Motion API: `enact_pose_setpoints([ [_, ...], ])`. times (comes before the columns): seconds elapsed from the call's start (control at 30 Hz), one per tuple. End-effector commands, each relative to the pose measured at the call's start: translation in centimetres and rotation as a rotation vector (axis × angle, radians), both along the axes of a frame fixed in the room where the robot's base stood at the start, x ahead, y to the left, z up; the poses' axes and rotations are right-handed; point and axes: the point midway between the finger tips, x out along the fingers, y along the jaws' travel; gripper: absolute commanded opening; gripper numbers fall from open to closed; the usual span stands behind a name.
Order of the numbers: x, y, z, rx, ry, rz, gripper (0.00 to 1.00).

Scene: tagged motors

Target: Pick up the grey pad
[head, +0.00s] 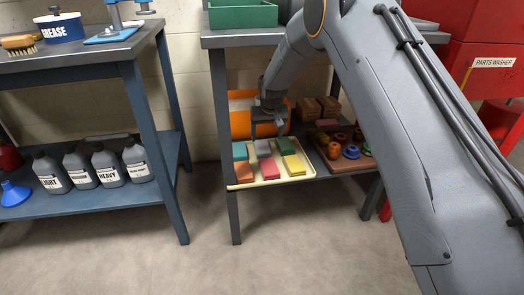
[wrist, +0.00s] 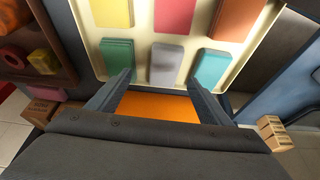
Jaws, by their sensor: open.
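My gripper (head: 269,130) is above the back of the tray. Its two fingers (wrist: 161,82) are spread wide in the wrist view, with nothing held. In the head view my gripper partly covers the back row.
Red (head: 267,169), yellow (head: 293,165) and orange (head: 244,172) pads fill the front row. An orange bin (head: 240,119) stands behind the tray. A brown tray (head: 354,164) of round parts is at right. The upper shelf (head: 222,40) overhangs.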

Motion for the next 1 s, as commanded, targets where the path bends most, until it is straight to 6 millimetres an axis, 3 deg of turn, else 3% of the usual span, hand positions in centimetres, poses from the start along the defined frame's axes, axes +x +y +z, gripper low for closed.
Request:
enact_pose_setpoints([
  [0.17, 0.9, 1.2, -1.2, 0.001, -0.005, 0.008, 0.73],
  [0.53, 2.1, 1.6, -4.2, 0.002, -0.006, 0.008, 0.73],
  [0.8, 3.6, 2.0, -7.7, 0.002, -0.006, 0.008, 0.73],
  [1.0, 3.8, 2.1, -7.9, 0.002, -0.008, 0.008, 0.73],
])
